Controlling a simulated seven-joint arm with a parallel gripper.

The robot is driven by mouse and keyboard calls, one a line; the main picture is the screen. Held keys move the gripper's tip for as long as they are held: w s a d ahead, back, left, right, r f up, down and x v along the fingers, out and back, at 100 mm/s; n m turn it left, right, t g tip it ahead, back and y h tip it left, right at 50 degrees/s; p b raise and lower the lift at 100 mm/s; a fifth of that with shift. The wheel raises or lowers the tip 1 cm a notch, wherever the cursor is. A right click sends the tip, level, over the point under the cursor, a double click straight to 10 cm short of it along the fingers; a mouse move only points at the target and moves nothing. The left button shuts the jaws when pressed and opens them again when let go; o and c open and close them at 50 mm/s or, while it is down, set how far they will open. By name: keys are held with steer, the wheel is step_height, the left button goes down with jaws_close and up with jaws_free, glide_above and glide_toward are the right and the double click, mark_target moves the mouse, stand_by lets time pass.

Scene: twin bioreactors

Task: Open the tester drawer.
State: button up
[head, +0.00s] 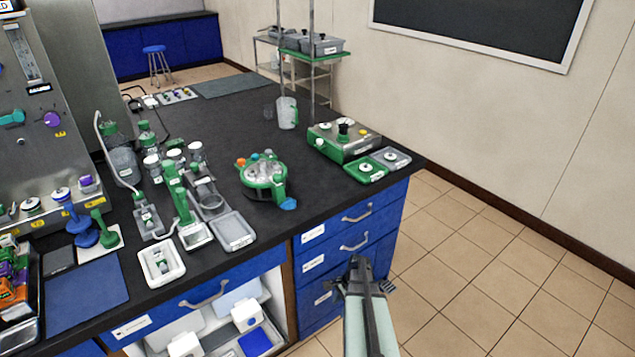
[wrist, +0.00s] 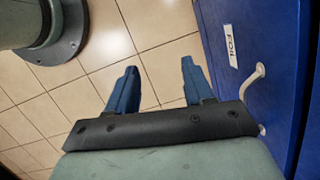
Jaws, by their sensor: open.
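The blue cabinet under the black bench has a stack of drawers with pale handles and white labels: a top drawer (head: 335,229), a middle drawer (head: 326,261) and a lower drawer (head: 318,297). The labels are too small to read in the head view, so I cannot tell which is the tester drawer. All look shut. My gripper (head: 358,264) is open and empty in front of the stack, hiding part of the lower drawer. In the wrist view, my gripper's fingers (wrist: 157,72) point over floor, with a drawer handle (wrist: 254,84) and a label (wrist: 233,46) to their right, apart from them.
Another drawer (head: 165,309) with a handle is further left, above an open shelf (head: 276,322) holding white boxes. The bench top (head: 235,118) carries a green device (head: 343,141), a round green-rimmed holder (head: 264,177) and a cup (head: 287,112). The tiled floor (head: 480,260) to the right is clear.

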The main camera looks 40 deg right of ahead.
steer(key=s+d+r+m+t+h, duration=0.25)
steer(key=d+r+m, duration=0.3)
steer(key=d, duration=0.85)
steer(key=s+d+r+m+t+h, duration=0.1)
steer(key=d+r+m+t+h, duration=0.2)
steer(key=d+r, duration=0.75)
steer(key=s+d+r+m+t+h, duration=0.1)
steer(key=d+r+m+t+h, duration=0.35)
steer(key=d, duration=1.25)
steer(key=w+d+r+m+g+h, duration=0.1)
steer(key=w+d+r+m+h, duration=0.35)
steer(key=d+r, duration=0.65)
steer(key=w+a+r+m+t, duration=0.1)
steer(key=w+a+r+m, duration=0.15)
steer(key=w+r, duration=1.35)
steer(key=w+a+r+n+t+y, duration=0.1)
steer(key=w+a+r+n, duration=0.2)
steer(key=w+a, duration=0.35)
steer(key=w+a+r+n+t+y, duration=0.1)
steer(key=w+a+r+n+t, duration=0.2)
steer(key=w, duration=0.6)
steer(key=n+g+y, duration=0.5)
steer(key=n+g, duration=1)
steer(key=n, duration=0.1)
glide_toward(319, 140)
steer(key=x, duration=0.8)
